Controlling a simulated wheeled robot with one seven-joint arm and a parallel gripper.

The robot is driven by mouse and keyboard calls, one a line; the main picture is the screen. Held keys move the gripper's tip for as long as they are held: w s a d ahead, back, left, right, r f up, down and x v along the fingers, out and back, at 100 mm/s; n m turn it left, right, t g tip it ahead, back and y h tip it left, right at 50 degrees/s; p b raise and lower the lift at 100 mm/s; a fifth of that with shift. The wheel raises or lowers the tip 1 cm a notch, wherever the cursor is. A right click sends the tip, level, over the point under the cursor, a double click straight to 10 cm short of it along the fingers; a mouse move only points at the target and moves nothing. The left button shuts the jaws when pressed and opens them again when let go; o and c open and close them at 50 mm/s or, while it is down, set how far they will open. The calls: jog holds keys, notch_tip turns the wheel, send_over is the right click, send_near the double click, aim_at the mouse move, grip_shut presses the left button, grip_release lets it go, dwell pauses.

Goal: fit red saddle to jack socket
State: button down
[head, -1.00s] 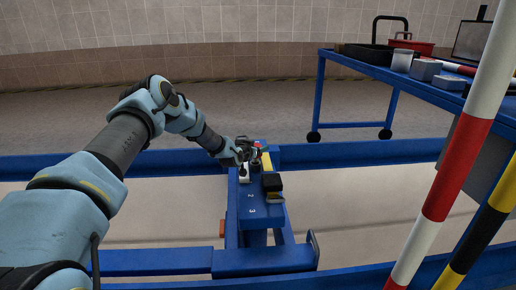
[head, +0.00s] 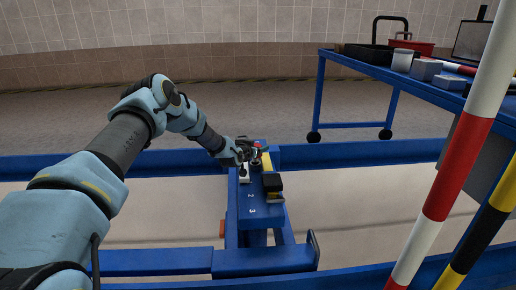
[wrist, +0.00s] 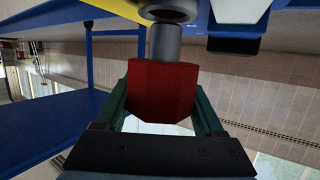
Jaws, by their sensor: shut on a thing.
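My gripper (wrist: 160,108) is shut on the red saddle (wrist: 160,92), a faceted block between its two green-grey fingers. A grey cylindrical stem (wrist: 165,42) sticks out of the saddle, away from the palm. A grey ring (wrist: 168,12), likely the jack socket, is at the top edge of the wrist view, right by the stem's end. I cannot tell whether the stem is in it or only in front of it. In the head view my gripper (head: 249,151) is at the far end of the blue jack (head: 252,213), where the saddle is mostly hidden.
A black block (head: 272,182) and yellow parts sit on the jack, beside a white piece (head: 244,175). A blue rail (head: 340,154) runs behind. A blue trolley (head: 398,77) with boxes stands right. A red-white pole (head: 455,160) rises in front at right.

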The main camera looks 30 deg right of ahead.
jog(key=shift+f+b, duration=0.9)
jog(key=shift+f, duration=0.2)
dwell(0.3)
jog(key=shift+c, duration=1.3)
grip_release()
jog(key=shift+o, duration=1.3)
jog(key=shift+f, duration=0.1)
jog(key=shift+s, duration=0.1)
jog(key=shift+s+a+r+p, duration=0.1)
jog(key=shift+a+r+p, duration=0.1)
jog(key=shift+a+p, duration=0.1)
jog(key=p+v, duration=0.4)
jog(key=v, duration=0.5)
jog(key=shift+s+r, duration=0.15)
jog(key=shift+s+a, duration=0.2)
jog(key=shift+a, duration=0.15)
jog(key=shift+a+r, duration=0.1)
